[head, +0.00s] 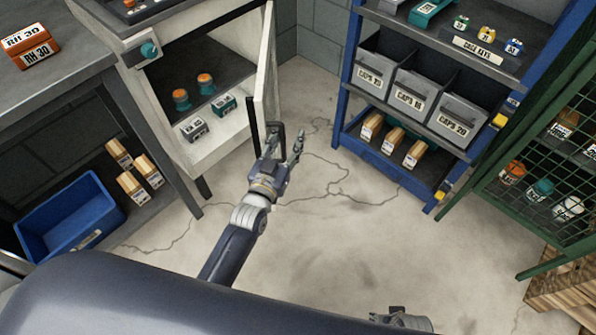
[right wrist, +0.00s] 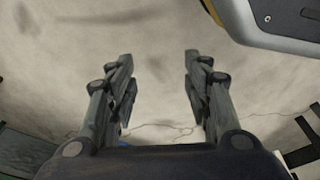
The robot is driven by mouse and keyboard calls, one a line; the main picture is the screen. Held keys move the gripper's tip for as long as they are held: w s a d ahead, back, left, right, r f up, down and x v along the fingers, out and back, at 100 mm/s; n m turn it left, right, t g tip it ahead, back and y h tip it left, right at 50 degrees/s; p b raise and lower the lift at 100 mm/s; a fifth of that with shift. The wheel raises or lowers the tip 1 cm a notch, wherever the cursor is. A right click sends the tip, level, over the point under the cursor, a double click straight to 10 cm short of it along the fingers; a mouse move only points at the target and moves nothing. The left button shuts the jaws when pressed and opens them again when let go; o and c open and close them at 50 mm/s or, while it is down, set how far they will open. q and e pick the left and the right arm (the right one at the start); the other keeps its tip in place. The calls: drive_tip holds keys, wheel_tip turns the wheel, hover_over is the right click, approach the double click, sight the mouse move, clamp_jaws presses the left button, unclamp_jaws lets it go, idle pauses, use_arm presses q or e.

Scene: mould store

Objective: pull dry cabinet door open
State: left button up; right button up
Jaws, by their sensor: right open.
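The dry cabinet (head: 214,150) is a pale cabinet at the upper left of the head view. Its door (head: 264,70) stands swung out, leaving the inside visible. A dark handle (head: 277,127) is at the door's lower outer part. My left gripper (head: 284,142) is at the handle with its fingers apart. I cannot tell whether a finger touches the handle. My right gripper shows only partly at the bottom edge of the head view; in the right wrist view (right wrist: 160,62) it is open and empty above bare floor.
Jars and small boxes (head: 194,129) stand inside the cabinet. A dark bench with a blue bin (head: 75,232) is at left. A blue shelf rack (head: 352,60) with grey bins and a green mesh cabinet (head: 548,160) are at right. The cracked concrete floor (head: 330,225) between them is clear.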

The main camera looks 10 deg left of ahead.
use_arm(q)
drive_tip(key=shift+o, duration=0.7)
drive_tip(key=shift+g, duration=0.3)
drive_tip(key=s+d, duration=0.1)
drive_tip(key=s+f, duration=0.1)
drive_tip(key=s+d+f+p, duration=0.1)
drive_tip(key=shift+s+d+f, duration=0.15)
drive_tip(key=shift+s+d, duration=0.15)
drive_tip(key=shift+s+d+r, duration=0.35)
drive_tip(key=shift+s+r, duration=0.35)
drive_tip(key=shift+s, duration=0.15)
drive_tip(key=shift+c, duration=0.7)
drive_tip(key=s, duration=0.1)
drive_tip(key=s+d+p, duration=0.1)
drive_tip(key=s+p, duration=0.1)
drive_tip(key=s, duration=0.1)
drive_tip(key=shift+d, duration=0.3)
use_arm(e)
drive_tip(key=s+d+f, duration=0.1)
drive_tip(key=s+f, duration=0.6)
drive_tip(key=s, duration=0.2)
drive_tip(key=shift+s+d+f+g, duration=0.15)
drive_tip(key=shift+d+f+g, duration=0.05)
drive_tip(key=shift+f+g, duration=0.2)
use_arm(q)
drive_tip(key=shift+p, duration=0.35)
use_arm(e)
drive_tip(key=shift+w+r, duration=0.1)
drive_tip(key=shift+w, duration=0.1)
drive_tip(key=shift+f, duration=0.2)
